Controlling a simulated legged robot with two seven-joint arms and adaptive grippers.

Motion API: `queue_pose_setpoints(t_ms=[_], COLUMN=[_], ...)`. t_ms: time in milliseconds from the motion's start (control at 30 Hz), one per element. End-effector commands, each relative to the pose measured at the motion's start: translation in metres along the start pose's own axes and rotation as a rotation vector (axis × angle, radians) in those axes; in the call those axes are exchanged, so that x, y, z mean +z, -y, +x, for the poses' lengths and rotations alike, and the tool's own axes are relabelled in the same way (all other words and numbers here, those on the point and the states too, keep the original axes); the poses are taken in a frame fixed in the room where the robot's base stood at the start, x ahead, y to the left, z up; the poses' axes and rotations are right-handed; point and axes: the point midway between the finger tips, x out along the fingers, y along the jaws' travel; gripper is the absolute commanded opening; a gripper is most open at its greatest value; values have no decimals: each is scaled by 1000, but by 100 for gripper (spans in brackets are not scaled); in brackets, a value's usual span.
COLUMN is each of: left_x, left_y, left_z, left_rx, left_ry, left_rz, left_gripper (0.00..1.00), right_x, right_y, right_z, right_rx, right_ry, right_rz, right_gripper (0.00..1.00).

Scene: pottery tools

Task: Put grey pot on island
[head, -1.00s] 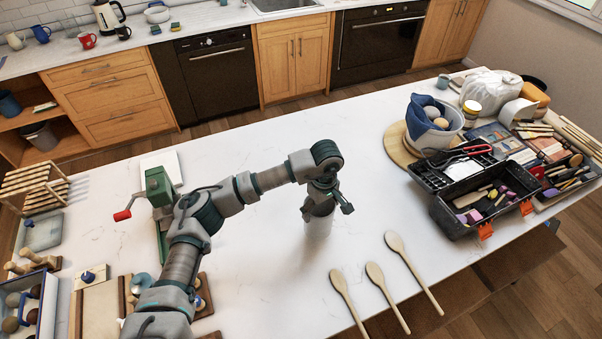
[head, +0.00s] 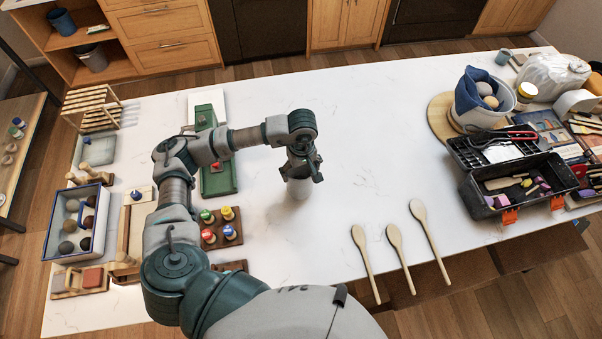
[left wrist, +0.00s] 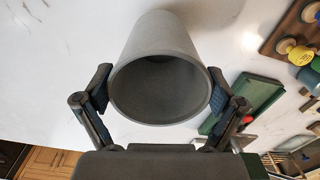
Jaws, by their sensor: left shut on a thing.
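The grey pot (head: 299,189) is below my left gripper (head: 303,170), over the white island top (head: 350,150). In the left wrist view the pot (left wrist: 163,48) fills the space between the two fingers, its open rim toward the camera. The left gripper (left wrist: 160,92) is shut on it, one finger on each side. The hand covers much of the pot in the head view. I cannot tell whether its base touches the island or is slightly above it. My right gripper is not in view.
Three wooden spoons (head: 397,245) lie near the front edge. An open toolbox (head: 515,188) and a bowl with blue cloth (head: 484,97) stand at right. A green tool (head: 218,172), small colored-top jars (head: 220,227) and a tray of balls (head: 78,222) are left. The middle is clear.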

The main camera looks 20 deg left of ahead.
Motion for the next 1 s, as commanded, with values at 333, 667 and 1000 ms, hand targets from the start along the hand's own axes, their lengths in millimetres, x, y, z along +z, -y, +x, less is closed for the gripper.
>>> queue_pose_setpoints(t_ms=[333, 667, 1000], left_x=[2, -1, 1], left_y=[-2, 1, -1], left_z=[33, 36, 33], left_rx=[1, 1, -1], left_ry=[0, 3, 1], left_rz=[2, 1, 1], left_gripper=[24, 100, 100], right_x=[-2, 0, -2], right_y=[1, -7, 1], right_z=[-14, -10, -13], right_rx=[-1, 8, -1], right_ry=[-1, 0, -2], right_rz=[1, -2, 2], right_gripper=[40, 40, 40])
